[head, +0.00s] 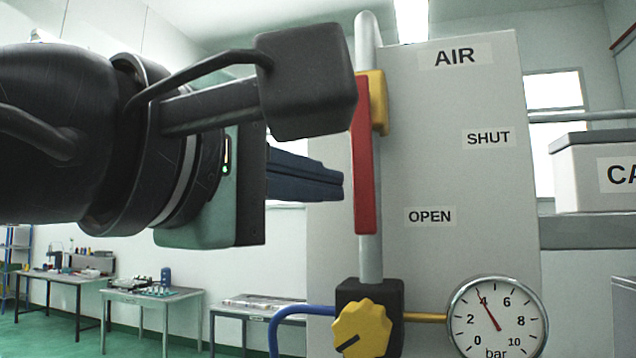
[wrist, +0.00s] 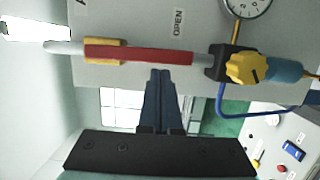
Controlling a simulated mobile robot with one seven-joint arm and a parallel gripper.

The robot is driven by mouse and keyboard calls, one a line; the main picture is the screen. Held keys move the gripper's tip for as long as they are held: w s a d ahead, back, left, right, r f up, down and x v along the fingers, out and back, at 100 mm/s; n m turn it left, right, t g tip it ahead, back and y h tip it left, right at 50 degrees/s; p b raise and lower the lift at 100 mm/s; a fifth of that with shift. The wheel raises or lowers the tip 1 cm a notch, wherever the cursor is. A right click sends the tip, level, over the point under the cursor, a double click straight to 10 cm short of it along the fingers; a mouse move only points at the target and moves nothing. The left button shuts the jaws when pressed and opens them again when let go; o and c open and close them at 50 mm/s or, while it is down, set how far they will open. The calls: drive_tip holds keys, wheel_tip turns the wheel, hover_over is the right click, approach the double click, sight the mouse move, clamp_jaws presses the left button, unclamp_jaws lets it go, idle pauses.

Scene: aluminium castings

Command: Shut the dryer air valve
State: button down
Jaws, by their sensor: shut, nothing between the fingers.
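The air valve has a yellow body (head: 379,103) on a vertical grey pipe, with a red lever (head: 365,170) hanging straight down along the pipe. The OPEN label (head: 430,216) is right of the lever's lower end, and the SHUT label (head: 488,138) is higher and further right. My gripper (head: 342,187) is shut and empty, its fingertips just left of the lever's lower half. In the wrist view the red lever (wrist: 140,55) lies across the picture just beyond the fingertips (wrist: 161,72). I cannot tell whether they touch it.
A grey panel (head: 455,90) marked AIR stands behind the pipe. Below the lever are a black block with a yellow knob (head: 361,329), a blue hose (head: 290,314) and a pressure gauge (head: 497,318) reading about 4 bar. Workbenches stand far back left.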

drive_tip(key=shift+d+f+n+b, duration=0.2)
drive_tip(key=shift+d+n+b, duration=0.15)
drive_tip(key=shift+n, duration=0.15)
